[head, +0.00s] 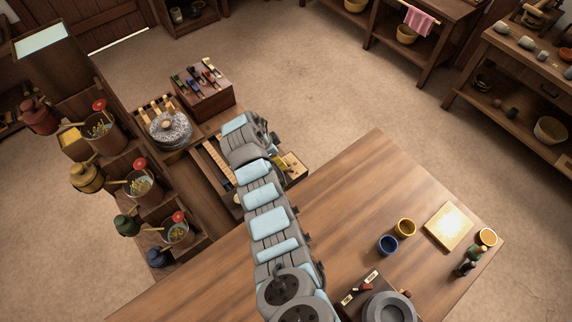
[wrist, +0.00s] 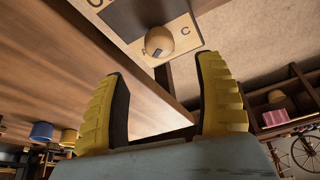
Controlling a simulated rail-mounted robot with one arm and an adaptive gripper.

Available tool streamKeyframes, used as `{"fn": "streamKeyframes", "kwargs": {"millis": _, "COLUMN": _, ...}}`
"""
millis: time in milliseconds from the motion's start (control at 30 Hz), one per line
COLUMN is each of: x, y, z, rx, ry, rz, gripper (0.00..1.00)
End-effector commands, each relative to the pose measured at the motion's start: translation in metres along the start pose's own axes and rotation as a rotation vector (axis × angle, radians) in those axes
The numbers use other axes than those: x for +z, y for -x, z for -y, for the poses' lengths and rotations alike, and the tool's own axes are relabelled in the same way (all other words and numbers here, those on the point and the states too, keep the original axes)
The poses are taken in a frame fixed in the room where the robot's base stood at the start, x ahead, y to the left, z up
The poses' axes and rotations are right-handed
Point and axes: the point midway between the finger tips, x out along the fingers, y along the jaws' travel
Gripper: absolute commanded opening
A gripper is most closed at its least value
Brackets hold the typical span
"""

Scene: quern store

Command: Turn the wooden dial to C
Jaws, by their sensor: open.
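The wooden dial (wrist: 160,41) is a round, light knob at the top of the wrist view. It sits on a pale panel (wrist: 122,47) marked with dark letters. A C stands to the right of the dial, and another letter below it is hard to read. A small dark mark shows on the dial's lower side; I cannot tell which letter it points to. My gripper (wrist: 163,68) is open, its two yellow fingers apart and empty. The dial lies beyond the fingertips, roughly between them in the picture. In the head view my arm partly hides the panel (head: 296,165).
The wooden table (head: 350,190) holds a yellow cup (head: 405,227), a blue cup (head: 387,244) and a pale square board (head: 449,227). A stone quern (head: 170,129) and a box of coloured levers (head: 203,90) stand left of my arm. The middle of the table is clear.

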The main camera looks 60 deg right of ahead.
Motion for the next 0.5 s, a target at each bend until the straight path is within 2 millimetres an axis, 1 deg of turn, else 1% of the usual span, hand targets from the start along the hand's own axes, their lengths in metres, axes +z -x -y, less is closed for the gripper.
{"fn": "streamKeyframes", "kwargs": {"millis": 100, "x": 0.0, "y": -0.013, "z": 0.0, "rx": 0.003, "ry": 0.0, "rz": 0.0, "gripper": 0.7}}
{"fn": "streamKeyframes", "kwargs": {"millis": 300, "x": 0.001, "y": -0.034, "z": -0.001, "rx": 0.003, "ry": 0.001, "rz": 0.001, "gripper": 0.7}}
{"fn": "streamKeyframes", "kwargs": {"millis": 500, "x": 0.001, "y": -0.049, "z": 0.0, "rx": 0.001, "ry": 0.0, "rz": 0.001, "gripper": 0.7}}
